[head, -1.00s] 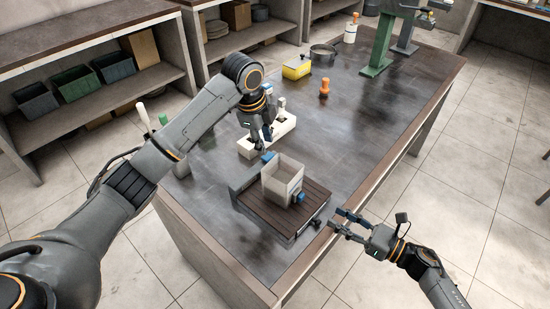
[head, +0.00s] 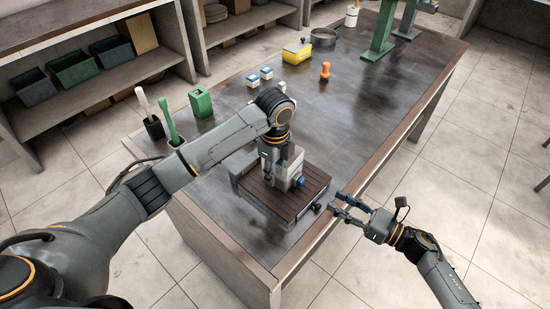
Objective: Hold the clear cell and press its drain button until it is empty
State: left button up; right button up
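The clear cell (head: 293,160) is a pale, box-shaped vessel upright on the dark slatted base (head: 309,183) near the table's front edge. My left gripper (head: 268,178) reaches down at the cell's left side. Its wrist covers part of the cell, so I cannot tell whether its fingers touch or grip it. My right gripper (head: 338,204) is open and empty, beyond the base's right corner by the table edge, apart from the cell and button. The cell's inside is mostly hidden.
A dark knob (head: 316,207) sits at the base's front right. An orange item (head: 325,71), a yellow box (head: 296,52), blue-white blocks (head: 266,73), a green holder (head: 201,102) and a green stand (head: 380,40) stand farther back. The table's right middle is clear.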

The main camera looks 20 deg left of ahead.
pick_arm(q)
jog(key=shift+f, duration=1.4)
jog(key=shift+c, duration=0.2)
grip_shut()
